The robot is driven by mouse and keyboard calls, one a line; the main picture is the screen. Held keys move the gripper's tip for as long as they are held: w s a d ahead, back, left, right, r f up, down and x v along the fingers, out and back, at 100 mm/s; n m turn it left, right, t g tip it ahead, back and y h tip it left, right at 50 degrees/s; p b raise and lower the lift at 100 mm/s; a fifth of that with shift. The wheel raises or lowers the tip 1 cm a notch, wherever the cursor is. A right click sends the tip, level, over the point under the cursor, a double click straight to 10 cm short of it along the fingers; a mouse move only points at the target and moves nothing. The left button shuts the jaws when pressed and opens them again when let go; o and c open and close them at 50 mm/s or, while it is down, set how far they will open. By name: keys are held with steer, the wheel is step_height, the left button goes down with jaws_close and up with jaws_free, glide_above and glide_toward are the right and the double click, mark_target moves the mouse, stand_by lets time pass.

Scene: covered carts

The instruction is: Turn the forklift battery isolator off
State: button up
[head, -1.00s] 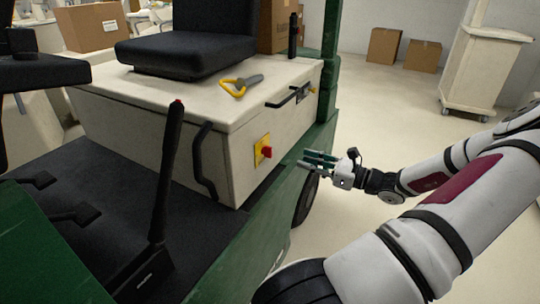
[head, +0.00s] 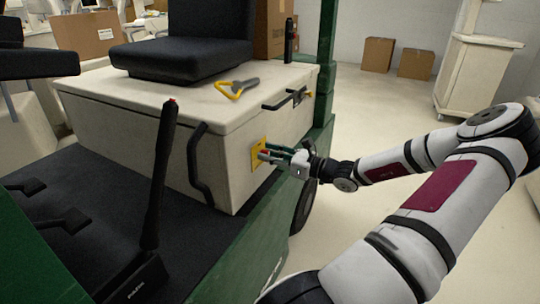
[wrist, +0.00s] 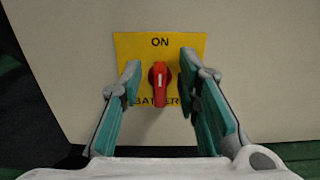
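The battery isolator is a red rotary knob (wrist: 158,76) on a yellow plate (wrist: 160,42) fixed to the side of the forklift's white battery box. The plate reads "ON" above the knob, and "BATTERY" below it is partly covered. The knob's white mark points up toward "ON". My gripper (wrist: 158,92) is open, its two teal fingers on either side of the knob with gaps at both sides. In the head view my gripper (head: 272,153) is at the yellow plate (head: 258,155) and hides most of the knob.
A black handle (head: 198,165) stands out from the box left of the plate. A latch (head: 287,98) is on the box's upper edge. A yellow-handled object (head: 232,91) lies on top. The green forklift frame (head: 255,225) runs below. Open floor lies to the right.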

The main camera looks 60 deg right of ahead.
steer(key=shift+c, duration=0.2)
jaws_close()
steer(key=shift+n, duration=0.3)
steer(key=n, duration=0.5)
steer(key=f+n+b, duration=0.1)
steer(key=n, duration=0.5)
steer(key=a+n+b, duration=0.1)
steer(key=n, duration=0.5)
steer(key=shift+s+a+f, duration=0.1)
steer(key=shift+f, duration=0.1)
steer(key=shift+n, duration=0.3)
